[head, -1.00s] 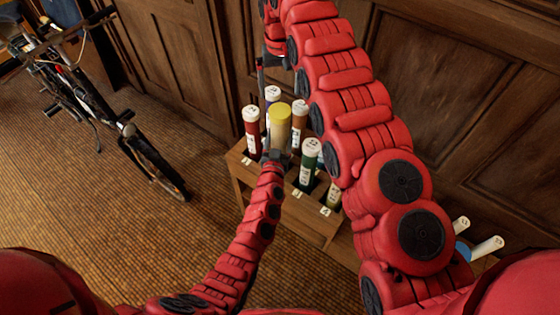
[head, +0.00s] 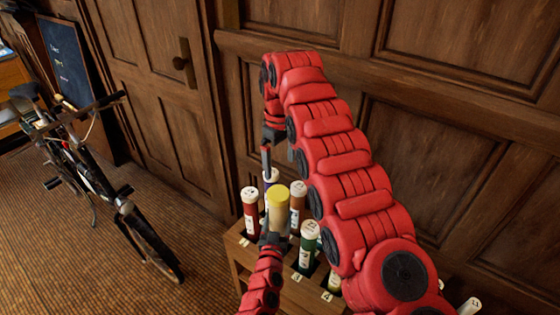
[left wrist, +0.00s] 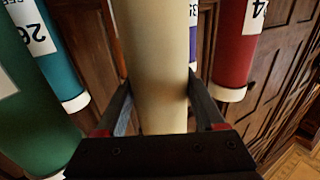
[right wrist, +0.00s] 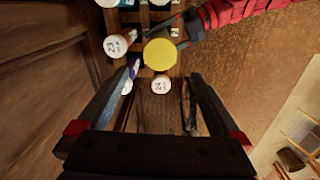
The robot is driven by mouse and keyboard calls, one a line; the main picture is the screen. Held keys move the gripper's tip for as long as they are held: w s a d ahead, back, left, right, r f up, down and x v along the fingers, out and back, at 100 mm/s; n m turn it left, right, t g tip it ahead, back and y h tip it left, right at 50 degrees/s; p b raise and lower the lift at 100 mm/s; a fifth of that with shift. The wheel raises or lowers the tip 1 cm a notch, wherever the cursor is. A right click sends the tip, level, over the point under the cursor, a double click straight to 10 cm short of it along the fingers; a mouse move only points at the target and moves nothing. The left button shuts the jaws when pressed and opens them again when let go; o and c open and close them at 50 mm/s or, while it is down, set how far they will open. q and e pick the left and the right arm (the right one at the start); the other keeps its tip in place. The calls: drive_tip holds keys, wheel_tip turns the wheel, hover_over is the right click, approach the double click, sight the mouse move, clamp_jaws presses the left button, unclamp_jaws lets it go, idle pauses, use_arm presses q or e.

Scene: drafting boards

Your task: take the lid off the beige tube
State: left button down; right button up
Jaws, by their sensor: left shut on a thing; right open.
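The beige tube (head: 276,219) stands upright among other tubes in the wooden rack, with its yellow lid (head: 278,196) on top. My left gripper (head: 274,239) is shut around the tube's body below the lid. In the left wrist view the beige tube (left wrist: 157,70) lies between both fingers; its lid is out of sight there. My right gripper (head: 278,157) is open and empty, pointing down, above and behind the lid. In the right wrist view the yellow lid (right wrist: 160,52) shows ahead of the open fingertips, apart from them.
Neighbouring tubes with white lids stand close by: a red tube (head: 250,209), a brown tube (head: 297,204) and a green tube (head: 308,246). The wooden rack (head: 240,255) stands near a panelled wall (head: 430,140). A bicycle (head: 130,215) is at the left.

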sight(280, 194)
wheel_tip(280, 194, down, 12)
drive_tip(key=shift+r, duration=0.25)
idle(0.3)
drive_tip(key=c, duration=1.4)
drive_tip(key=shift+r, duration=0.1)
drive_tip(key=shift+r, duration=1.1)
